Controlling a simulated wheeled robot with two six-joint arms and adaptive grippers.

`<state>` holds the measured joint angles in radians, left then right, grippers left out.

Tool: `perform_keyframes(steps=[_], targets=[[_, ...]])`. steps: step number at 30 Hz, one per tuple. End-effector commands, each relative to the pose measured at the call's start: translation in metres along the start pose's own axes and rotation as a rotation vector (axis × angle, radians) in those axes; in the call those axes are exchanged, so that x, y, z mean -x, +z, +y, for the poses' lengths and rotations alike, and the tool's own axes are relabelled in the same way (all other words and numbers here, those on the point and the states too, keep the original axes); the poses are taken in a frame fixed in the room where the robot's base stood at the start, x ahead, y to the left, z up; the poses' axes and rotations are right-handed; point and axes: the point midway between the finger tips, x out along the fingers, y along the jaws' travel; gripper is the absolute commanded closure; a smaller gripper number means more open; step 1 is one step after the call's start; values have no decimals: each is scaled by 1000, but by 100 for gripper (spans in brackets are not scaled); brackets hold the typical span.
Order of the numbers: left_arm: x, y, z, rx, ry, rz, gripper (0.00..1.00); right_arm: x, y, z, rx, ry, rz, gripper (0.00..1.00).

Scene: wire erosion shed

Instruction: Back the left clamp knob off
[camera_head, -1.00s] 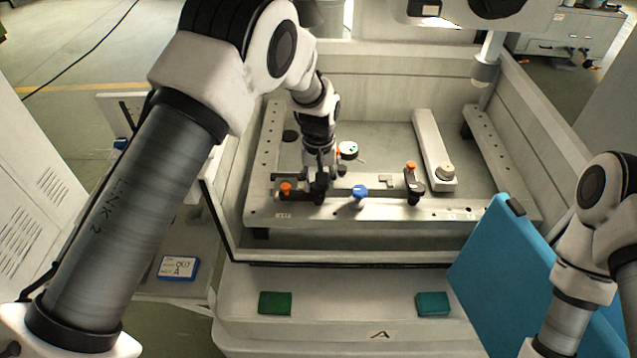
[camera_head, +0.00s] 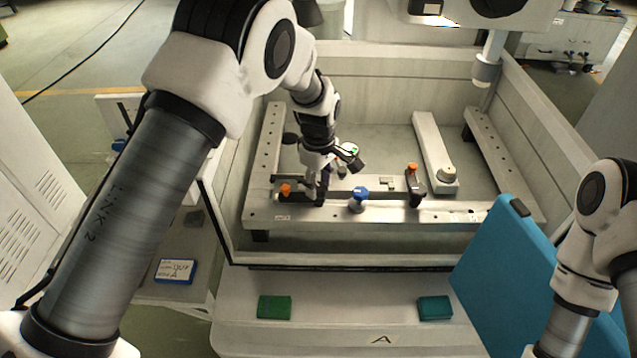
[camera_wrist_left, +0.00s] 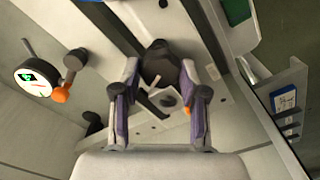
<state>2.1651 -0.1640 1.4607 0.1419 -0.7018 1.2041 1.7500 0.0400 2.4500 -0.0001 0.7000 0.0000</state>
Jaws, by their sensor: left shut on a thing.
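My left gripper (camera_head: 323,196) reaches down to the left clamp at the front rail. In the head view the gripper mostly hides that knob. An orange-topped part (camera_head: 286,189) stands just left of the gripper. The right clamp (camera_head: 414,186), black with an orange top, stands further right on the rail. My right gripper is out of view; only part of that arm shows at the right edge.
A blue knob (camera_head: 359,196) stands on the rail close to the right of my left gripper. A round dial (camera_wrist_left: 36,79) is near the gripper. Tank walls (camera_head: 400,85) enclose the frame. A teal panel (camera_head: 505,260) leans at front right.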

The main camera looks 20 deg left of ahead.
Motion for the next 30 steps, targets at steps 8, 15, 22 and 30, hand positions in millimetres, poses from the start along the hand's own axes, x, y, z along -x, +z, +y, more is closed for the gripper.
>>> perform_keyframes(steps=[8,15,22,30], targets=[[-4,1,-3,78,-10,-3,92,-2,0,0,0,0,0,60],[-4,1,-3,90,-10,-3,92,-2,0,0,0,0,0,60],[-4,1,-3,89,-10,-3,50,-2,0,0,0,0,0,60],[-2,1,-1,88,-5,-2,32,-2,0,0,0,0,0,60]])
